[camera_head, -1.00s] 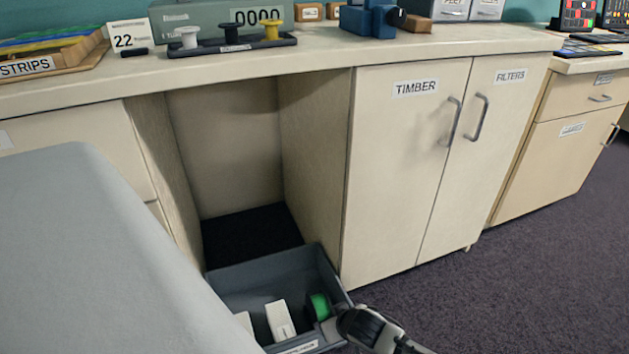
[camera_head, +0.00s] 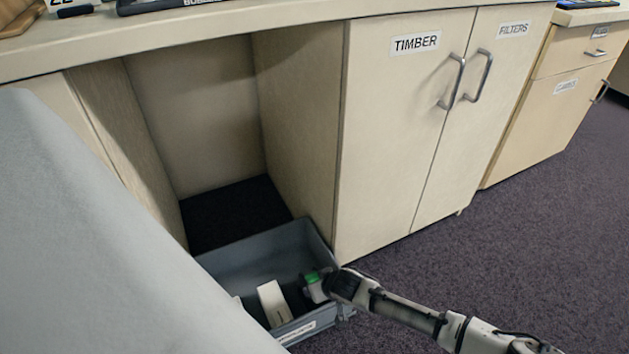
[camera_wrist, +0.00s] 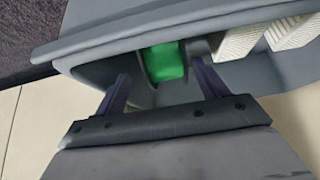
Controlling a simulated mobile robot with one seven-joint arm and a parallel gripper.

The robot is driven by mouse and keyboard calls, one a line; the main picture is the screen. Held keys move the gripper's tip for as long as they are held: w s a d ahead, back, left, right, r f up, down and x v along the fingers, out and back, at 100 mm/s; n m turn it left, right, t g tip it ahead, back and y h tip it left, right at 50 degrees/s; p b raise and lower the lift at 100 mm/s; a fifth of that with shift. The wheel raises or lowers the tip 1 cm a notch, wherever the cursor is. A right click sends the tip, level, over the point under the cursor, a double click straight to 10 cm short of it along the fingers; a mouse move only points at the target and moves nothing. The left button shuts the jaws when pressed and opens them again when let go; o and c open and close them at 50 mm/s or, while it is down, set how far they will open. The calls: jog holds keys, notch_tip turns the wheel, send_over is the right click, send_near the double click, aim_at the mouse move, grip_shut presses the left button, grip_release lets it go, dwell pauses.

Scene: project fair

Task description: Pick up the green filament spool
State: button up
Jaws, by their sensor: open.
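The green filament spool (camera_head: 313,279) lies in a grey bin (camera_head: 236,264) on the floor, toward the bin's right side. In the wrist view the spool (camera_wrist: 164,62) shows as a green block with a grey edge on its left, close to the bin wall. My gripper (camera_head: 317,284) reaches into the bin from the right and covers part of the spool in the head view. In the wrist view my gripper (camera_wrist: 160,85) is open, its two dark fingers apart, with the spool between and just beyond their tips. Contact cannot be told.
A white box (camera_head: 274,303) lies left of the spool in the bin, with another pale item partly hidden. The bin sits before an open knee space beside the TIMBER cupboard (camera_head: 390,150). Dark carpet (camera_head: 480,260) is clear at right.

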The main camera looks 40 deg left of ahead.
jog(key=shift+x, duration=0.9)
jog(key=b+x, duration=0.3)
jog(key=x, duration=0.1)
jog(key=shift+s+a, duration=0.25)
jog(key=shift+w+a+f, duration=0.15)
jog(key=shift+a+f, duration=0.2)
jog(key=shift+f, duration=0.05)
jog(key=shift+c, duration=0.3)
jog(key=c, duration=1.3)
